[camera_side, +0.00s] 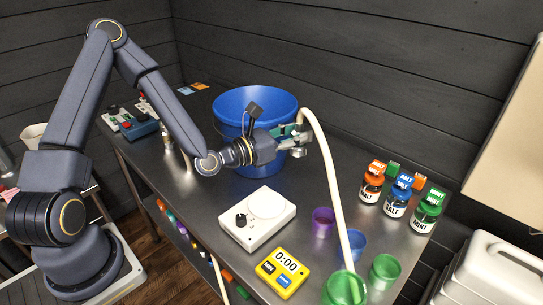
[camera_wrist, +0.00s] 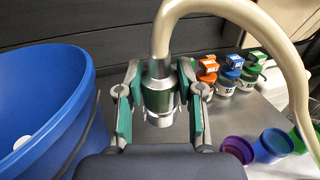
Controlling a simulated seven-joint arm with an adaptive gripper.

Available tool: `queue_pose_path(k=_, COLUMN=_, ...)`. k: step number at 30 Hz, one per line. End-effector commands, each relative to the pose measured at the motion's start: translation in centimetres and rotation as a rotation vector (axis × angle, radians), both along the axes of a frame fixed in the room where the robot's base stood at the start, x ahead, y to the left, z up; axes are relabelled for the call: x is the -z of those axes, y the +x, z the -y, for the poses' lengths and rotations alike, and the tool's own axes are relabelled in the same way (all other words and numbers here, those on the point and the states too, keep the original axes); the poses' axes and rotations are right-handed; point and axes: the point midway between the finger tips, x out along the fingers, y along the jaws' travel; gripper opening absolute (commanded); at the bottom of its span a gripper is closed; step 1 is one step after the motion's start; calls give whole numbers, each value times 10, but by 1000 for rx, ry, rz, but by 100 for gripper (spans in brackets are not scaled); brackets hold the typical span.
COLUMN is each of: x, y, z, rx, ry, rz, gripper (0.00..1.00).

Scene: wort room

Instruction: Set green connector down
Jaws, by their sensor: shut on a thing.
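The green connector (camera_wrist: 160,98) is a silver fitting with a dark green band, on the end of a cream hose (camera_wrist: 232,12). My gripper (camera_wrist: 160,112) is shut on it, one teal finger pad on each side. In the side view my gripper (camera_side: 294,137) holds it at the right side of the blue bucket (camera_side: 240,108). The connector points down, and its lower end looks to be above the metal table (camera_side: 180,212). Whether it touches anything below cannot be told. The hose (camera_side: 334,175) arches up and runs down to the front right, by a green container (camera_side: 344,288).
Labelled jars (camera_side: 396,197) with orange, blue and green lids stand at the right. Purple (camera_side: 323,221), blue (camera_side: 352,245) and green (camera_side: 384,271) cups stand nearer the front. A white scale (camera_side: 258,226) and a yellow timer (camera_side: 283,272) are on the table's front part.

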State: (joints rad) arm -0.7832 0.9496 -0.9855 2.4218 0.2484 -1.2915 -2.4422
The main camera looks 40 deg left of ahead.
Motion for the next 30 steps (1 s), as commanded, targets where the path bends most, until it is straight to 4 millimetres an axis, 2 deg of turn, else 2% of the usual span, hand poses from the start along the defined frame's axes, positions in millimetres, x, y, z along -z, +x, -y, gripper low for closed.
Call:
queue_pose_path(k=7, x=30, y=67, z=10, rx=0, ry=-1, rz=2, gripper=0)
queue_pose_path(k=12, x=65, y=96, z=13, rx=1, ry=-1, rz=-1, gripper=0)
queue_pose_path(k=16, x=79, y=109, z=14, rx=0, ry=-1, rz=2, gripper=0)
queue_pose_path(k=23, x=94, y=119, z=15, rx=0, ry=0, rz=0, gripper=0)
queue_pose_path(k=27, x=117, y=118, z=16, rx=1, ry=0, rz=-2, gripper=0)
queue_pose_path(k=30, x=122, y=118, z=15, rx=1, ry=0, rz=1, gripper=0)
